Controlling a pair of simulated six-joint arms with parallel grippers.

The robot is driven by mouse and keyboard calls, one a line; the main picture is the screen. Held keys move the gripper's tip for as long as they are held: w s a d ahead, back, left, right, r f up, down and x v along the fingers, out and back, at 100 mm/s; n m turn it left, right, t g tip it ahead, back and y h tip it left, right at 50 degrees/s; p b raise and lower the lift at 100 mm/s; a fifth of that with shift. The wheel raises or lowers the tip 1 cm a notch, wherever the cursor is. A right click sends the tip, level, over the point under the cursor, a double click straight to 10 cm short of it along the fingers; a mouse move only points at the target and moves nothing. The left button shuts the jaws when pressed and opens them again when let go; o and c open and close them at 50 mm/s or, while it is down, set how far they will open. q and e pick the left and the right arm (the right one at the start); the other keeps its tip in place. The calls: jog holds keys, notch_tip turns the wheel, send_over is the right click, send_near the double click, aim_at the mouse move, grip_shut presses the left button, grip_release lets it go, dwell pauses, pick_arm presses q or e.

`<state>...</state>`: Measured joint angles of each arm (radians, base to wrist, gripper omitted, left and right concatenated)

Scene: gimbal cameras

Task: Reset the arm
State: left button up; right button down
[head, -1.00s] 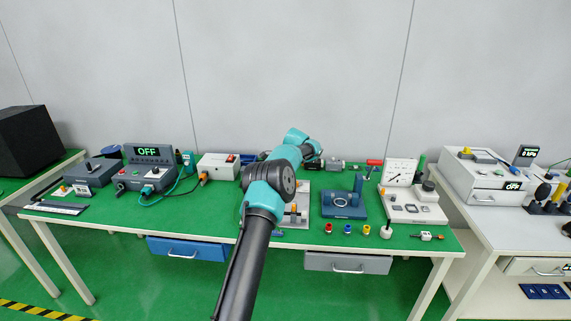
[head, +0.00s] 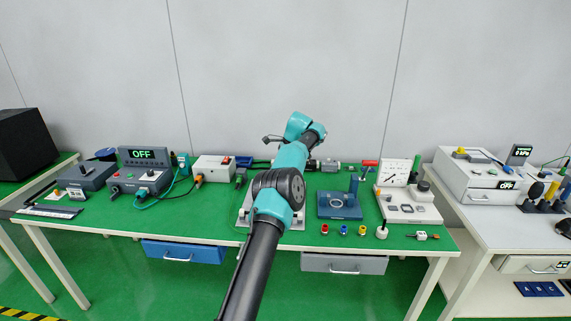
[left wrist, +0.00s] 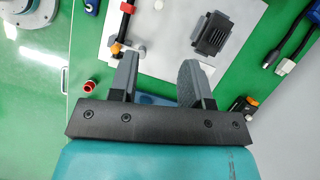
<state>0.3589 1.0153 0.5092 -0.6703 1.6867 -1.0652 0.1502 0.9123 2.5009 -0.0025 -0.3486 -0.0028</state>
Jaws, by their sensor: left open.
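One teal and black arm of mine reaches in from the bottom middle of the head view over the green bench (head: 400,240). Its wrist is raised above the back of the bench, and a small dark part, seemingly my left gripper (head: 270,139), points left there. In the left wrist view my left gripper (left wrist: 158,70) is open, with two grey fingers apart and nothing between them. A pale plate (left wrist: 160,45) with a dark ribbed block (left wrist: 212,33) lies beyond the fingers. My right gripper is not in view.
An OFF display unit (head: 142,178) with cables and a white box (head: 213,168) stand left of the arm. A blue fixture (head: 339,206), small coloured pieces and a white panel (head: 394,172) are right. A wall is behind the bench.

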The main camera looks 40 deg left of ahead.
pick_arm(q)
jog(key=d+f+n+g+h, duration=0.15)
jog(key=d+f, duration=0.45)
jog(key=d, duration=0.7)
jog(key=d+f+n+h, duration=0.15)
jog(key=d+f, duration=0.35)
jog(key=d, duration=0.7)
jog(key=s+d+f+n+t+h, duration=0.1)
jog(key=s+d+f, duration=0.45)
jog(key=f, duration=0.25)
jog(key=s+d+f+n+t+h, duration=0.1)
jog(key=s+d+f, duration=0.3)
jog(key=d+f, duration=0.3)
jog(key=s+d+f+n+t, duration=0.2)
jog(key=s+d+f, duration=0.1)
jog(key=s, duration=0.8)
jog(key=s+d+f+n+t+h, duration=0.1)
jog(key=s+d+f, duration=0.3)
jog(key=s, duration=0.8)
jog(key=shift+s+f+n+t+h, duration=0.25)
jog(key=shift+n+t+h, duration=0.1)
jog(key=shift+n, duration=0.55)
